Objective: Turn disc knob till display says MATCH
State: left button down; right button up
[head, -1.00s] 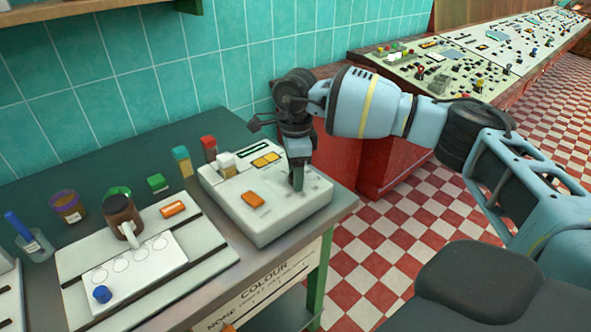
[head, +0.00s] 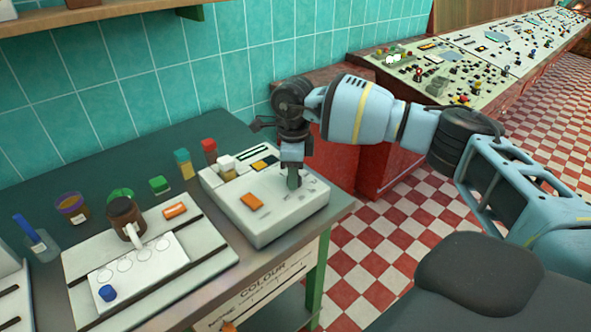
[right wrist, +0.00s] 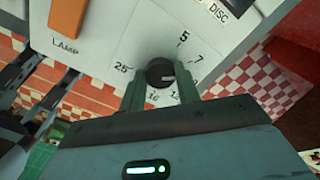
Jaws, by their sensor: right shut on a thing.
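The white instrument box (head: 262,222) stands on the bench's right end in the head view. My right gripper (head: 292,182) reaches down onto its top from above. In the right wrist view the round black disc knob (right wrist: 160,72) sits between the two fingertips of the right gripper (right wrist: 161,90), which are shut on it. A pale mark on the knob points right. Dial numbers such as 5, 7 and 25 surround it, beside the word DISC. The small display windows (head: 260,164) at the back of the box are too small to read. My left gripper is out of view.
An orange LAMP switch (head: 251,201) sits on the box's left part; it also shows in the right wrist view (right wrist: 68,17). A white board (head: 185,262) with a brown pot (head: 124,216) lies left of the box. Small coloured blocks and jars stand behind.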

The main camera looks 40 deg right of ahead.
jog(key=m+p, duration=0.1)
jog(key=m, duration=0.1)
jog(key=m+p, duration=0.1)
jog(key=shift+r+m, duration=0.2)
jog(key=shift+m, duration=0.2)
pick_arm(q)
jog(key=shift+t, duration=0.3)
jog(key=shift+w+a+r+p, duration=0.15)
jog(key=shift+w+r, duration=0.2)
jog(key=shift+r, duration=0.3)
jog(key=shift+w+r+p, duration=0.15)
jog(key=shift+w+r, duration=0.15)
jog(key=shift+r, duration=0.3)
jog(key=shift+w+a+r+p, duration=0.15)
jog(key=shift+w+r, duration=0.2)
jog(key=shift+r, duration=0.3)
pick_arm(e)
jog(key=shift+f+m, duration=0.15)
jog(key=shift+m, duration=0.65)
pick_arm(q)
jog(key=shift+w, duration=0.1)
pick_arm(e)
jog(key=o, duration=1)
jog(key=shift+c, duration=0.2)
notch_tip(320, 180, up, 8)
jog(key=shift+f, duration=0.15)
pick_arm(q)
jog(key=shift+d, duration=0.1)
pick_arm(e)
jog(key=shift+f, duration=0.1)
